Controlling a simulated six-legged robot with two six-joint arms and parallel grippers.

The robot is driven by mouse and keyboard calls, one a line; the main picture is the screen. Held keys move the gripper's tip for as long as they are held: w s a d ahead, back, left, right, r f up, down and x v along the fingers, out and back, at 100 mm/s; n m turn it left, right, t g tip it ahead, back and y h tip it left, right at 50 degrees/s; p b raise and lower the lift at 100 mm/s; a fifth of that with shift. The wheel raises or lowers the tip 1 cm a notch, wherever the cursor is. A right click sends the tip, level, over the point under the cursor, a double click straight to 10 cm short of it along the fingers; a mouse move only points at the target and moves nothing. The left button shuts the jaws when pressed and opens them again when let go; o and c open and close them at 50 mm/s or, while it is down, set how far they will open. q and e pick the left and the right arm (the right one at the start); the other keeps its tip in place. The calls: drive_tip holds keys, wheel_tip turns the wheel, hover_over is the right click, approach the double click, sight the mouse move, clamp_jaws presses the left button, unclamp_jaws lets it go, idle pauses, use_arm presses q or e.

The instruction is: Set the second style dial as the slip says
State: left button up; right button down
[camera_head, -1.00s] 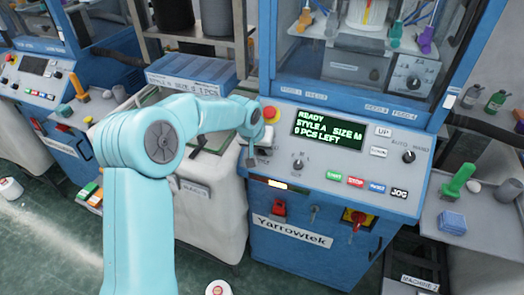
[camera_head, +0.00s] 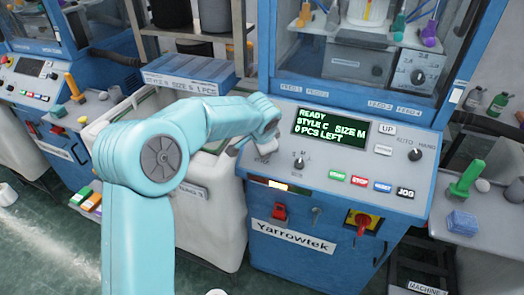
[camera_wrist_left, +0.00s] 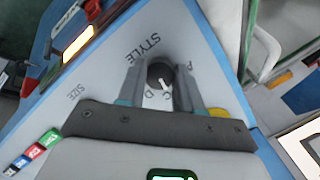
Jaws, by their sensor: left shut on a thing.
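My left gripper (camera_head: 246,140) is at the left end of the blue machine's sloped panel (camera_head: 345,172). In the left wrist view the gripper (camera_wrist_left: 160,76) has its fingers on both sides of the dark round style dial (camera_wrist_left: 159,70), shut on it. The dial's white pointer points toward the printed C, with A and D to either side. In the head view the dial is hidden behind the gripper. The panel's display (camera_head: 330,128) reads READY, STYLE C, SIZE M, 0 PCS LEFT. My right gripper is not in view.
A size dial (camera_head: 299,163) sits right of my gripper. Coloured buttons (camera_head: 359,180), an auto/hand knob (camera_head: 415,154) and a red-yellow switch (camera_head: 361,222) are farther right and below. A labelled strip (camera_head: 180,83) reads SIZE S, 1 PCS; its style letter is unclear.

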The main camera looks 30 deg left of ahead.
use_arm(q)
drive_tip(key=m+b, duration=0.1)
drive_tip(key=m, duration=0.1)
drive_tip(key=m+y+b, duration=0.1)
drive_tip(key=m, duration=0.2)
drive_tip(key=shift+d+f+t, duration=0.15)
drive_tip(key=shift+f+t, duration=0.05)
drive_tip(key=shift+t, duration=0.2)
drive_tip(key=shift+m+t+y+b, duration=0.4)
drive_tip(key=shift+m+b, duration=0.45)
drive_tip(key=shift+m, duration=1.55)
drive_tip(key=shift+s, duration=0.1)
drive_tip(key=o, duration=1)
drive_tip(key=shift+o, duration=0.2)
drive_tip(key=shift+r, duration=0.15)
drive_tip(key=shift+s+d+r, duration=0.15)
drive_tip(key=shift+r, duration=0.2)
drive_tip(key=v, duration=1.5)
drive_tip(key=shift+s, duration=0.25)
